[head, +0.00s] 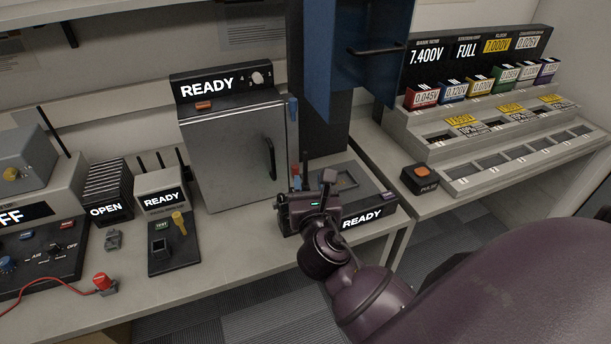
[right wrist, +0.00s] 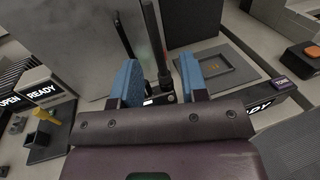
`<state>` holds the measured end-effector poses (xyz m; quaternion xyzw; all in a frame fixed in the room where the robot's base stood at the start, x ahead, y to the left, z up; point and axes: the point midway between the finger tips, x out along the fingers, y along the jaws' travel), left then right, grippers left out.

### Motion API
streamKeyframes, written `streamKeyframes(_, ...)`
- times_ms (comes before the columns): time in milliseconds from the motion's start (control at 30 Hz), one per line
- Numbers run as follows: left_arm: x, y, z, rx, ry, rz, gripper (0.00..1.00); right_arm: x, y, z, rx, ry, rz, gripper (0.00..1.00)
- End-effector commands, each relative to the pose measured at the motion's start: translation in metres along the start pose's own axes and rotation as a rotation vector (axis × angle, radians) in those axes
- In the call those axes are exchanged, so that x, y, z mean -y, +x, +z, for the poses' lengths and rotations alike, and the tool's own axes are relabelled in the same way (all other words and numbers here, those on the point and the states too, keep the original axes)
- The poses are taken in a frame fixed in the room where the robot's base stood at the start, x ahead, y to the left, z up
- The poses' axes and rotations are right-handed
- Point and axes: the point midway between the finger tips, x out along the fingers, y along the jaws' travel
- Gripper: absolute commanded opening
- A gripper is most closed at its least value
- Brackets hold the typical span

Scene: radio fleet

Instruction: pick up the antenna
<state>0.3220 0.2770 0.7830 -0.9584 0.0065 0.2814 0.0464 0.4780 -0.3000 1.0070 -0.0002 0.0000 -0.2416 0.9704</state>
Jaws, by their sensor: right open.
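A thin black antenna (right wrist: 152,40) stands upright in the right wrist view, with its lower end at a small dark base. My right gripper (right wrist: 160,65) is open, with one blue finger on each side of the antenna's lower part. I cannot tell whether either finger touches it. In the head view my right gripper (head: 301,192) is low in front of the cabinet's right edge, beside the flat station marked READY. A short dark upright rod (head: 305,162) shows there, mostly hidden behind the gripper. My left gripper is not in view.
The grey cabinet (head: 225,150) with a dark handle stands close left of my right gripper. The flat READY station (head: 368,216) is to its right. A small READY tester (head: 160,195) stands left, with several thin rods behind it. Stepped battery racks (head: 480,140) are at right.

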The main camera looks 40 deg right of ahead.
Motion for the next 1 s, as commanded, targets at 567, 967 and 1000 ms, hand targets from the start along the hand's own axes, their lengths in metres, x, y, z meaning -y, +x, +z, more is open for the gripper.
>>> streamKeyframes(567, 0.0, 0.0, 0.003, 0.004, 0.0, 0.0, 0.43, -0.003, 0.051, -0.001, -0.001, -0.001, 0.001, 0.4)
streamKeyframes(967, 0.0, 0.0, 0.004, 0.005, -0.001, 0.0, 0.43, -0.003, 0.05, -0.001, -0.001, 0.0, 0.001, 0.0)
streamKeyframes(1000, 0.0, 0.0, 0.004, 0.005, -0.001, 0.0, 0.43, -0.003, 0.05, -0.001, -0.001, 0.0, 0.001, 0.0)
